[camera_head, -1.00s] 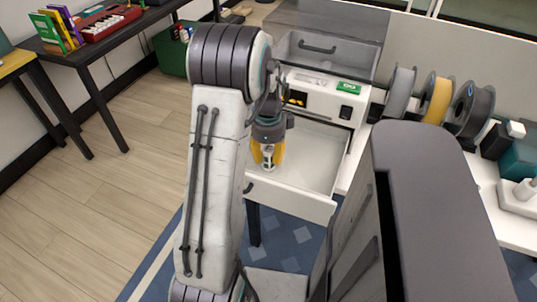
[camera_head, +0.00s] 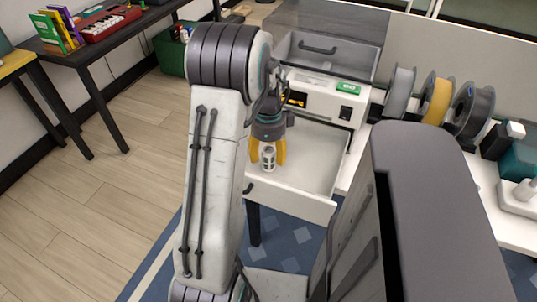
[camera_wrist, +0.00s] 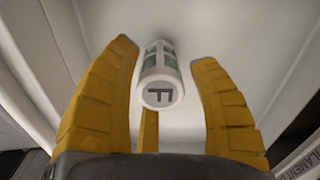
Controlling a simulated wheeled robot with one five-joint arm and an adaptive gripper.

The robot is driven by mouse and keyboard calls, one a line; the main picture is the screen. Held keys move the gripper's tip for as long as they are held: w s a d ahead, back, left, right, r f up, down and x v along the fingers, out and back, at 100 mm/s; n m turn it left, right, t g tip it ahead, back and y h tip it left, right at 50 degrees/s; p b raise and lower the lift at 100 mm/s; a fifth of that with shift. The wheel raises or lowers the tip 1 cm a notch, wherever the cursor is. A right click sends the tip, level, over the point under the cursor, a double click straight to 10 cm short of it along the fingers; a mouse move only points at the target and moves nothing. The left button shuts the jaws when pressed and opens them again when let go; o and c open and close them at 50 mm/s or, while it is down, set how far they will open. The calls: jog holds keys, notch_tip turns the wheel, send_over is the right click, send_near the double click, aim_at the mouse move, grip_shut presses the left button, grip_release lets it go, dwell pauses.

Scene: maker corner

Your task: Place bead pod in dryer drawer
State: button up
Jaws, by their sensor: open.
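The bead pod (camera_head: 268,158) is a small white and grey cylinder inside the open dryer drawer (camera_head: 318,208). In the wrist view the pod (camera_wrist: 161,80) shows its white end cap with a dark letter on it. My gripper (camera_head: 268,150) is over the drawer with its yellow fingers spread. In the wrist view its fingers (camera_wrist: 165,60) stand to either side of the pod with a gap on both sides. The white dryer (camera_head: 325,97) stands behind the drawer. Whether the pod rests on the drawer floor is hard to tell.
Several filament spools (camera_head: 436,98) stand on the white bench to the right of the dryer. A grey open drawer unit (camera_head: 322,50) is above the dryer. A dark table (camera_head: 90,50) stands at the far left. The drawer's right side is empty.

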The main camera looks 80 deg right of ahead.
aim_at(268, 149)
notch_tip(268, 149, up, 11)
jog(key=shift+r+p, duration=0.15)
jog(key=shift+p, duration=0.6)
jog(key=shift+w, duration=0.15)
jog(key=w+a+r+n+h, duration=0.1)
jog(key=w+a+r+n, duration=0.1)
jog(key=w+a+n, duration=0.65)
jog(key=w+a+r+n, duration=0.2)
jog(key=w+a+n, duration=0.4)
jog(key=w, duration=0.6)
jog(key=a+n+t+y, duration=0.1)
jog(key=a+n+t, duration=0.2)
jog(key=a+n, duration=1.8)
jog(key=shift+a+f, duration=0.35)
jog(key=shift+a, duration=2.05)
jog(key=shift+w+r, duration=0.1)
jog(key=shift+r, duration=0.05)
